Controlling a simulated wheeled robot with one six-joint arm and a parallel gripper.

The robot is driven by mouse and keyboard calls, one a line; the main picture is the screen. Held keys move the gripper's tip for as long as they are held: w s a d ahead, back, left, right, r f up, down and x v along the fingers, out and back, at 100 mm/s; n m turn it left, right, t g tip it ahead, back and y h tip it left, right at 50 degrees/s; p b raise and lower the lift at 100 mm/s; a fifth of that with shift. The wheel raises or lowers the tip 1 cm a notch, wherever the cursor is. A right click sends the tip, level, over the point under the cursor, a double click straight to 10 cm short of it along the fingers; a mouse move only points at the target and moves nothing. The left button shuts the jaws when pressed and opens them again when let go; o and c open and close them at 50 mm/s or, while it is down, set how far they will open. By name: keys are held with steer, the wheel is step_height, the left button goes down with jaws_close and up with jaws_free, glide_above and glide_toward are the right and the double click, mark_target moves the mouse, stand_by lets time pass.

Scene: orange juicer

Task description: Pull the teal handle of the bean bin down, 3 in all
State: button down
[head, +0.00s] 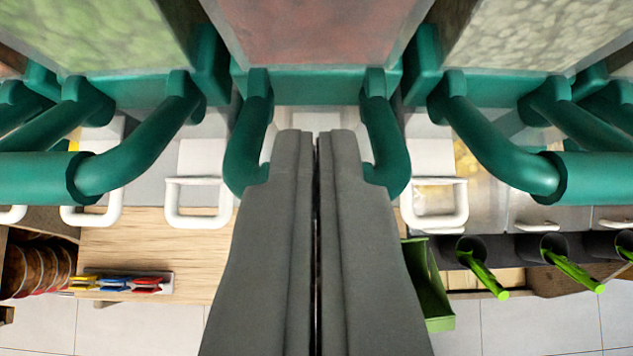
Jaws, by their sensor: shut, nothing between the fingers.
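Several teal bins hang across the top. The left one holds green beans (95,35), the middle one reddish beans (310,30), the right one pale beans (530,35). The middle bin's teal handle shows as a left arm (250,140) and a right arm (386,140). My gripper (315,137) is shut and empty, in front of the middle handle, with its tips between the two arms. The fingers hide the handle's crossbar, so I cannot tell whether they touch it. A left teal handle (130,150) and a right teal handle (500,150) stand at the sides.
Below are a wooden counter (150,245), white drawer-like handles (198,203) and (433,205), a green container (428,285), dark cups with green levers (485,270), coloured clips (120,283) and a rack of round brown items (38,268). Pale tiled floor lies beneath.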

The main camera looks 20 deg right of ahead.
steer(key=s+a+f+t+h, duration=0.1)
steer(key=s+f+t, duration=0.2)
steer(key=f, duration=0.3)
steer(key=shift+s+f, duration=0.2)
steer(key=shift+f, duration=0.15)
stand_by(0.7)
steer(key=shift+f, duration=0.1)
stand_by(0.4)
